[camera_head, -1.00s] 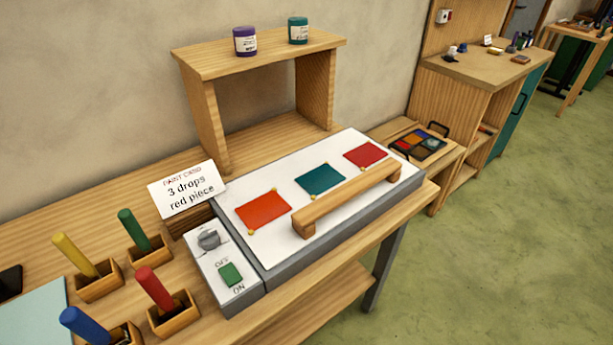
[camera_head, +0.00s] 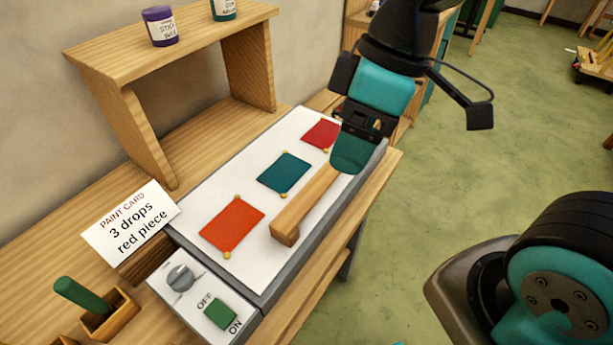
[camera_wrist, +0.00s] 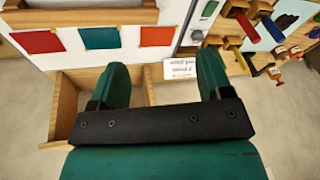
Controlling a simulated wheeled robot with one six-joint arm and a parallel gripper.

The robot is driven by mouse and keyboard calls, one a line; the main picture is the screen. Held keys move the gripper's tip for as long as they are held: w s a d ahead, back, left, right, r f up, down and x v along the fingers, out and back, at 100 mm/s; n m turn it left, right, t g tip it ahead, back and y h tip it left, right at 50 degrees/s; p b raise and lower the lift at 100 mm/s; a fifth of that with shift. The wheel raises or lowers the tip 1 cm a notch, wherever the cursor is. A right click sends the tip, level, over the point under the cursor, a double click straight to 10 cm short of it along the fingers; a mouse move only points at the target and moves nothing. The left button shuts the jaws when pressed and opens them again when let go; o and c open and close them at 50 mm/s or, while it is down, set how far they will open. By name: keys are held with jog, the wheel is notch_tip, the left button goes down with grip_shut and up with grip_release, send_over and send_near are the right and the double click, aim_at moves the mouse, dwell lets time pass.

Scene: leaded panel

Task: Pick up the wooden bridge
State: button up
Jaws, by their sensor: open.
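The wooden bridge (camera_head: 305,205) is a light wooden bar with feet, standing along the front side of the white panel box (camera_head: 270,270). Its far right part is hidden behind my gripper (camera_head: 350,163) in the head view. In the wrist view the bridge (camera_wrist: 85,17) runs across the top left, beyond the fingertips. My gripper (camera_wrist: 163,72) is open there, with two teal fingers apart and nothing between them. It hangs over the far right end of the box; whether it touches the bridge cannot be told.
Orange (camera_head: 232,226), teal (camera_head: 284,173) and red (camera_head: 321,134) pieces lie on the white top beside the bridge. A wooden shelf (camera_head: 175,40) with jars stands behind. A paint card (camera_head: 130,225) and a switch (camera_head: 221,313) are at the left.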

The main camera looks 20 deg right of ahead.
jog(key=w+d+f+n+h+b, duration=0.1)
jog(key=w+d+f+n+h, duration=0.15)
jog(key=w+n, duration=0.45)
jog(key=w+d+f+n+h+b, duration=0.1)
jog(key=w+f+n, duration=0.3)
jog(key=w+n, duration=0.3)
jog(key=p, duration=0.2)
send_near(326, 173)
notch_tip(326, 173, down, 7)
jog(key=shift+w+d+r, duration=0.1)
jog(key=shift+w+r, duration=0.05)
jog(key=shift+r, duration=0.05)
jog(key=shift+d+f+p, duration=0.1)
jog(key=shift+f+p, duration=0.65)
jog(key=shift+f, duration=1.9)
jog(key=c, duration=1.1)
